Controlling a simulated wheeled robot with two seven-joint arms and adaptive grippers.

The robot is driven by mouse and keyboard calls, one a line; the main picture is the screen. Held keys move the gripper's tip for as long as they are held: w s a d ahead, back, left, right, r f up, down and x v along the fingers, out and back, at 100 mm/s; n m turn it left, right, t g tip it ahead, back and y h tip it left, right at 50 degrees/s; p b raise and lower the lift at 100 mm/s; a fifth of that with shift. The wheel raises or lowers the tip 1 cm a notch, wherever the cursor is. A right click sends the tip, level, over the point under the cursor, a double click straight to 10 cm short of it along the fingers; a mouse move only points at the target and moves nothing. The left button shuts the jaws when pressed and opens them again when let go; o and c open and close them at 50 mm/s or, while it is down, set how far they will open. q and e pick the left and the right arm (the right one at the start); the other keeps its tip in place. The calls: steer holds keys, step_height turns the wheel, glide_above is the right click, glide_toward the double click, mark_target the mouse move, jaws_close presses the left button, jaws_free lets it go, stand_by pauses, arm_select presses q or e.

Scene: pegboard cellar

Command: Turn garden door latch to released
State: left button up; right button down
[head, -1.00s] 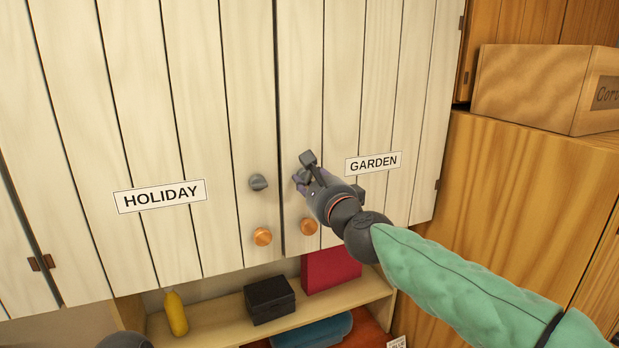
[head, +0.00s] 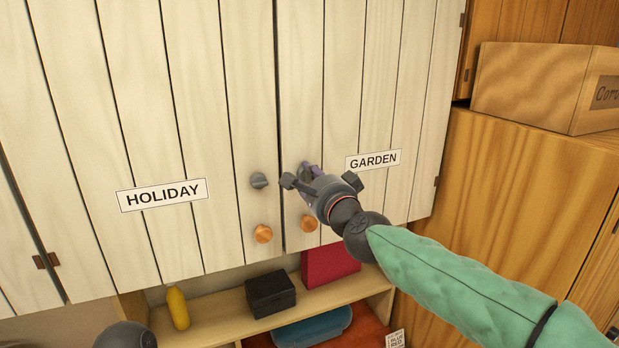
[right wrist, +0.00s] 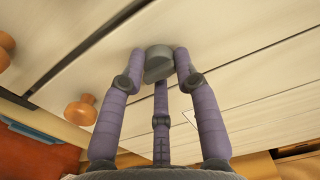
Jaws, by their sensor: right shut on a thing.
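The garden door (head: 385,95) is pale planked wood with a GARDEN label (head: 373,160), and it looks closed. Its latch is a grey knob (right wrist: 157,63) in the right wrist view, held between the purple fingers of my right gripper (right wrist: 160,68). In the head view my right gripper (head: 306,172) covers that latch near the door's left edge. An orange-brown round knob (head: 308,223) sits below it.
The HOLIDAY door (head: 162,195) to the left has its own grey latch (head: 259,180) and round wooden knob (head: 263,234). Below, a shelf holds a yellow bottle (head: 178,308), a black box (head: 270,294) and a red box (head: 330,267). A wooden crate (head: 530,85) stands right.

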steer(key=shift+f, duration=0.25)
steer(key=c, duration=1.1)
jaws_free()
steer(key=shift+o, duration=1.1)
steer(key=shift+r, duration=0.15)
steer(key=shift+s+d+r, duration=0.1)
steer(key=shift+s+d, duration=0.05)
steer(key=shift+s, duration=0.15)
steer(key=v, duration=1.1)
steer(key=shift+s, duration=0.1)
